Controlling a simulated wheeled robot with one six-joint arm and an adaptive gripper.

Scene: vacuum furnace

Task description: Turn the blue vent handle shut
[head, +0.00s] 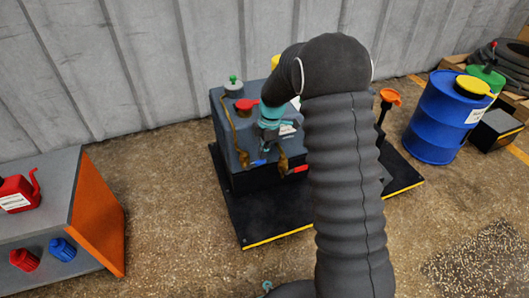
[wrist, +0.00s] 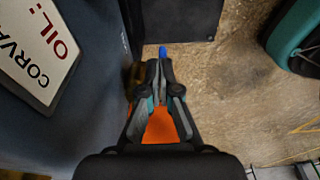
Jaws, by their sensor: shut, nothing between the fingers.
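The blue vent handle (head: 259,162) sits low on the front of the dark grey furnace unit (head: 227,130), beside a brass valve (head: 243,157). My gripper (head: 268,143) points down just above the handle, with its fingers together. In the wrist view, the blue handle's end (wrist: 162,51) shows just beyond my gripper's fingertips (wrist: 160,64); the rest of it is hidden. I cannot tell whether the fingers touch it. A red handle (head: 298,169) on a second brass valve (head: 283,163) is close on the right.
The unit stands on a black base plate (head: 246,220) with a yellow edge. A grey bench with an orange side (head: 97,212) is at left. A blue drum (head: 440,120) stands at right. My arm hides the unit's right part.

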